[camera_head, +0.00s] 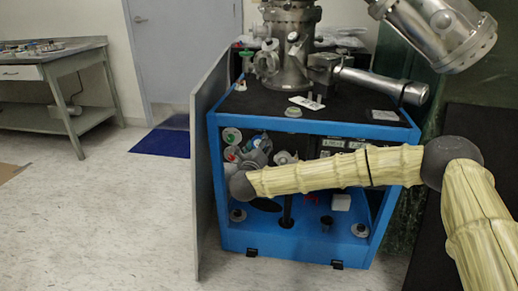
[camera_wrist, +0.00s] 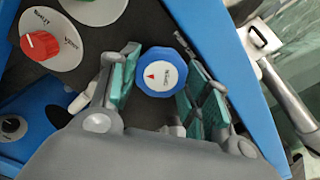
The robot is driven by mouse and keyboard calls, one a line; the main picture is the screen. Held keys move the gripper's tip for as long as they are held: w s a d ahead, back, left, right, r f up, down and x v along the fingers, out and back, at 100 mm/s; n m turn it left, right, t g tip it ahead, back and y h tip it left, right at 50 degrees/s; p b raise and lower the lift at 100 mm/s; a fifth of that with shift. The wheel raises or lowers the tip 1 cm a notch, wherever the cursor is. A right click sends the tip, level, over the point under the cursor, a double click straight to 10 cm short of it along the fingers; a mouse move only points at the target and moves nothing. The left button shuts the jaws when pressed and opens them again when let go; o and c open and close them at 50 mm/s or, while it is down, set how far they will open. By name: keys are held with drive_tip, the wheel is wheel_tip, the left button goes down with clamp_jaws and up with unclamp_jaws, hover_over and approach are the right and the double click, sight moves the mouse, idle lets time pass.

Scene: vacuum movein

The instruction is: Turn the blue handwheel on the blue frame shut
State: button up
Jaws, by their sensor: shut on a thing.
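The blue handwheel (camera_wrist: 161,71) is a faceted knob with a white centre cap, a small red pointer mark and small print. It sits between the two green-padded fingers of my gripper (camera_wrist: 158,66) in the wrist view, and the gripper is shut on it. The finger pads stand on its left and right sides. The blue frame (camera_head: 290,128) is an open box-shaped stand in the head view. Blue frame bars (camera_wrist: 238,80) also show in the wrist view.
A red knob on a white disc (camera_wrist: 60,52) lies left of the handwheel, with a green knob on another disc above. A grey panel (camera_head: 205,165) stands along the frame's left side. Steel vacuum parts (camera_head: 292,55) stand on top.

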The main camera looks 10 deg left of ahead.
drive_tip(key=m+b, duration=0.4)
drive_tip(key=m, duration=0.3)
drive_tip(key=m+b, duration=0.4)
drive_tip(key=m, duration=0.4)
drive_tip(key=m+b, duration=0.4)
drive_tip(key=m, duration=0.4)
drive_tip(key=shift+a+f, duration=0.2)
drive_tip(key=shift+a, duration=0.1)
drive_tip(key=shift+r+m+b, duration=0.2)
drive_tip(key=shift+m+b, duration=0.45)
drive_tip(key=shift+m, duration=0.75)
drive_tip(key=o, duration=1)
drive_tip(key=shift+r, duration=0.15)
drive_tip(key=shift+s, duration=0.1)
